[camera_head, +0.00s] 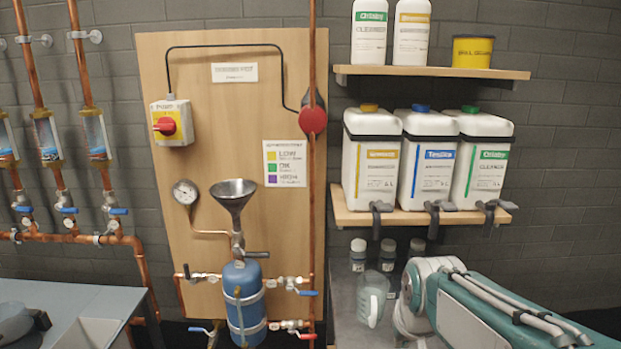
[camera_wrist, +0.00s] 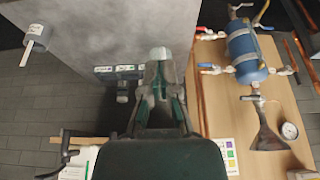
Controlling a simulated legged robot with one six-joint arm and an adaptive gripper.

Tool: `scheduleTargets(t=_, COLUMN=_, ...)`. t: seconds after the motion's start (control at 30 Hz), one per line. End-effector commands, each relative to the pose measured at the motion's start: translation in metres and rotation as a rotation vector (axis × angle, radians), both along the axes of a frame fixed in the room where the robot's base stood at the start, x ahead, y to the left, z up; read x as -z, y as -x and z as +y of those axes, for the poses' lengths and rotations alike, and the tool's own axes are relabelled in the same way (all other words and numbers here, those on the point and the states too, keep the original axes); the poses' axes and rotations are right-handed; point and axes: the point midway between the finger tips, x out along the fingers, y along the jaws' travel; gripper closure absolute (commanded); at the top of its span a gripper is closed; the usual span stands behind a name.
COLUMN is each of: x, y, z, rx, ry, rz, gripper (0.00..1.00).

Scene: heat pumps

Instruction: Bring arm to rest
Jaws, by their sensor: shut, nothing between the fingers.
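My gripper (camera_wrist: 160,78) shows in the wrist view as dark, green-edged fingers that come together near the middle. It is shut and holds nothing. A pale shape just past the fingertips is partly hidden by them, and I cannot tell what it is. My arm (camera_head: 490,310) is folded low at the right of the head view, in front of the grey worktop. The gripper itself does not show in the head view.
A clear jug (camera_head: 371,300) and small bottles (camera_head: 358,255) stand on the worktop close to my arm. Above are a shelf (camera_head: 350,217) with white canisters and clamps. A blue tank (camera_head: 244,302) and a funnel (camera_head: 233,198) are on the wooden board to the left.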

Motion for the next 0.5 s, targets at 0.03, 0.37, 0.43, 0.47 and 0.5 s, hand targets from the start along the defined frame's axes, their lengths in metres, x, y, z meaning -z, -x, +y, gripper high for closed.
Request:
scheduleTargets(t=0.03, x=-0.005, y=0.012, z=0.000, rx=-0.001, ry=0.000, rz=-0.011, gripper=1.00)
scheduleTargets(t=0.37, x=-0.020, y=0.082, z=0.002, rx=-0.007, ry=0.000, rz=-0.062, gripper=1.00)
scheduleTargets(t=0.43, x=-0.021, y=0.096, z=0.002, rx=-0.008, ry=0.001, rz=-0.072, gripper=1.00)
scheduleTargets(t=0.47, x=-0.021, y=0.102, z=0.002, rx=-0.008, ry=0.001, rz=-0.077, gripper=1.00)
scheduleTargets(t=0.5, x=-0.021, y=0.110, z=0.002, rx=-0.009, ry=0.000, rz=-0.083, gripper=1.00)
